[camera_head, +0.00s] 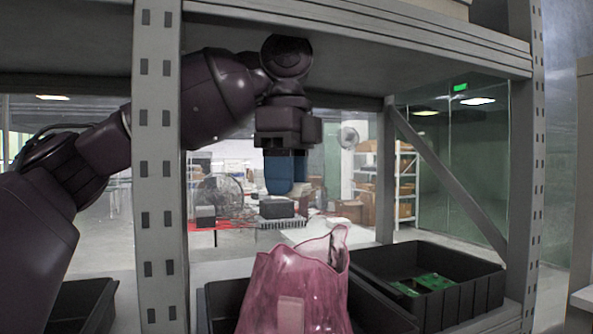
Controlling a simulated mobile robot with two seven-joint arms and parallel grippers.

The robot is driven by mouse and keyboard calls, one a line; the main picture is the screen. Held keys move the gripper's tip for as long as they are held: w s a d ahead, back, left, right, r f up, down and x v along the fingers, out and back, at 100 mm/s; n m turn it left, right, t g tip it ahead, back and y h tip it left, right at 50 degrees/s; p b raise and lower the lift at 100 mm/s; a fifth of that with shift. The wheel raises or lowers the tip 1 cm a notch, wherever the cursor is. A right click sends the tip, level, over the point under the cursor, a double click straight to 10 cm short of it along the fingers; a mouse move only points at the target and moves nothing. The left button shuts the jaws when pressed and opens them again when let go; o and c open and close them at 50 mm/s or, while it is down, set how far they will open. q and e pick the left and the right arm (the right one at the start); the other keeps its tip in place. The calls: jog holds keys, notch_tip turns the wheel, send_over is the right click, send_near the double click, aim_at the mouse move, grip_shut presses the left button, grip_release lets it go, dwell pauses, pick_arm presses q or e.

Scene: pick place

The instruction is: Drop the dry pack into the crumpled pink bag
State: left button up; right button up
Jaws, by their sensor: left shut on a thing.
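My left gripper (287,188) hangs pointing down from my arm, inside the shelf bay. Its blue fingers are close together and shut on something. I take this to be the dry pack, but its outline cannot be made out between the fingers. The crumpled pink bag (297,285) stands upright below, with its uneven open rim at the top. It is apart from the gripper, which is above its rim in the picture. The inside of the bag is mostly hidden. My right gripper is not in view.
A black bin (377,307) is around or behind the bag. Another black bin (470,300) with green boards (433,281) is at right. A grey post (160,200) stands in front of my arm, and a shelf board (380,45) is overhead.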

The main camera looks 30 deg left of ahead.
pick_arm(q)
jog(key=shift+a+f, duration=0.1)
jog(key=shift+f, duration=2.65)
jog(key=o, duration=1)
jog(key=shift+r, duration=3.8)
